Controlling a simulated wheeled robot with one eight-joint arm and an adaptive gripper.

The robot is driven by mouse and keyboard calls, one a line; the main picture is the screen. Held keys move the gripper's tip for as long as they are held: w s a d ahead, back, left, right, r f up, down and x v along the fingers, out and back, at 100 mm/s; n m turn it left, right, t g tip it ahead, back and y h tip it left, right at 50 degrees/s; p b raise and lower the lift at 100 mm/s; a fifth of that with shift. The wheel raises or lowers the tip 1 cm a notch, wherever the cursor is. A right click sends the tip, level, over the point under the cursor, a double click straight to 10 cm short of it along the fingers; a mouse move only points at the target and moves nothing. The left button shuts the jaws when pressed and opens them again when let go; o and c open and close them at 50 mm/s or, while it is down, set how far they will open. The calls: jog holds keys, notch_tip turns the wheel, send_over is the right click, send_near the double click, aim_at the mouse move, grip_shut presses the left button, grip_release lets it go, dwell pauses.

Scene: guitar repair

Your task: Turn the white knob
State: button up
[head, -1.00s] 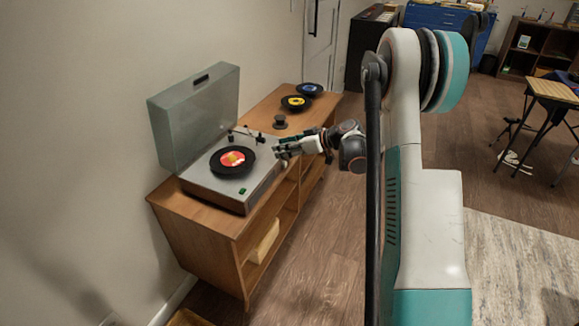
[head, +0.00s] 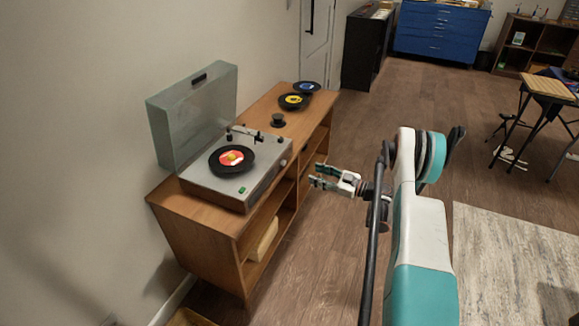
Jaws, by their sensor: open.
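The turntable (head: 206,187) stands on the wooden cabinet with its grey lid raised. A small pale knob (head: 283,163) shows at the right side of the turntable, near its far corner. It is too small to tell which way it is turned. My gripper (head: 317,176) is open and empty, to the right of the cabinet. Its fingers point left toward the turntable and are apart from the knob, with a gap between them.
A black record with a red label (head: 231,158) lies on the turntable. A tonearm (head: 245,131) lies behind it. More records (head: 293,101) and a small dark object (head: 278,120) are on the cabinet (head: 186,207).

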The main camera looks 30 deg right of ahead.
aim_at(285, 163)
jog(key=b+x, duration=0.3)
jog(key=x, duration=0.9)
jog(key=shift+w+a, duration=0.25)
jog(key=shift+w, duration=0.1)
grip_shut()
